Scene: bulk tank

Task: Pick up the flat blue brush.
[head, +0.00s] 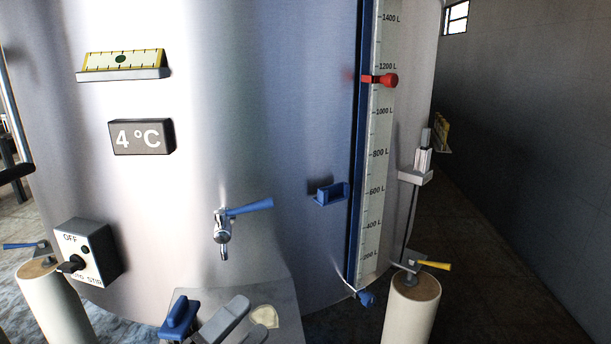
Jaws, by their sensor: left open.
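The flat blue brush (178,315) rests at the left part of a grey shelf (285,300) at the bottom of the head view. Its blue raised grip is clear, while its lower side is partly cut off by the frame edge. My right gripper is not in view.
Behind the shelf rises the steel tank (270,100) with a blue-handled tap (222,230). A control box (88,250) and a post (55,305) stand left; another post (410,310) stands right.

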